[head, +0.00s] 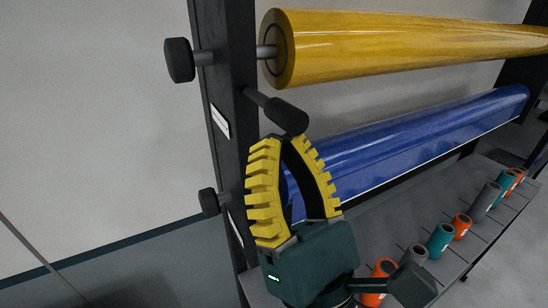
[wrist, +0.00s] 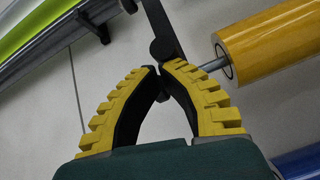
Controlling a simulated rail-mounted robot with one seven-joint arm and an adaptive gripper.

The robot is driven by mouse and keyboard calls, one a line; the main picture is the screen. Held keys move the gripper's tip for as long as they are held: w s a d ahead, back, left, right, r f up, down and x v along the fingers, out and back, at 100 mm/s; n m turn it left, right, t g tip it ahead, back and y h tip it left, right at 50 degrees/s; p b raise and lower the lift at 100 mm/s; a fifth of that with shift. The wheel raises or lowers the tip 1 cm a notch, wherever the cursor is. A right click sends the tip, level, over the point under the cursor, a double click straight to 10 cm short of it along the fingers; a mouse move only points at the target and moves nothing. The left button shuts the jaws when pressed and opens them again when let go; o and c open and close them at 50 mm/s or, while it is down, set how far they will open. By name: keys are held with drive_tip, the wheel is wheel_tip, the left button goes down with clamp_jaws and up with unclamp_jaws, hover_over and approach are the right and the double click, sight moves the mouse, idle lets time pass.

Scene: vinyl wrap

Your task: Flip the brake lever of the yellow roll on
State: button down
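The yellow roll (head: 400,42) hangs on its axle at the top of the rack in the head view, and its end shows at the right of the wrist view (wrist: 275,45). Its brake lever (head: 286,115), a black arm with a thick rounded grip, sticks out from the dark post just below the axle. My gripper (head: 282,139) has yellow ribbed fingers with black inner pads. Its fingertips are brought together just below the lever's grip in the head view. In the wrist view the tips (wrist: 161,67) nearly meet, with a dark part behind them; contact is unclear. Nothing is visibly held.
The blue roll (head: 420,135) hangs below, behind my gripper. The dark post (head: 222,90) carries black round knobs (head: 178,60) on its left. A grey shelf (head: 395,232) with several small orange, teal and grey rolls is at lower right. The left side is open.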

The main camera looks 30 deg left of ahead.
sight(282, 113)
wheel_tip(282, 113, up, 4)
drive_tip(key=shift+d+f+p, duration=0.1)
drive_tip(key=shift+p, duration=0.55)
drive_tip(key=shift+w+a+r+p, duration=0.15)
drive_tip(key=shift+r+p, duration=0.1)
drive_tip(key=shift+r, duration=0.4)
drive_tip(key=shift+a+r+p, duration=0.15)
drive_tip(key=shift+r+p, duration=0.1)
drive_tip(key=shift+r, duration=0.4)
drive_tip(key=s+d+r+p, duration=0.3)
drive_tip(key=s+d+p, duration=0.1)
drive_tip(key=d, duration=0.3)
drive_tip(key=shift+s+d+r, duration=0.25)
drive_tip(key=shift+s+r, duration=0.1)
drive_tip(key=shift+s, duration=0.45)
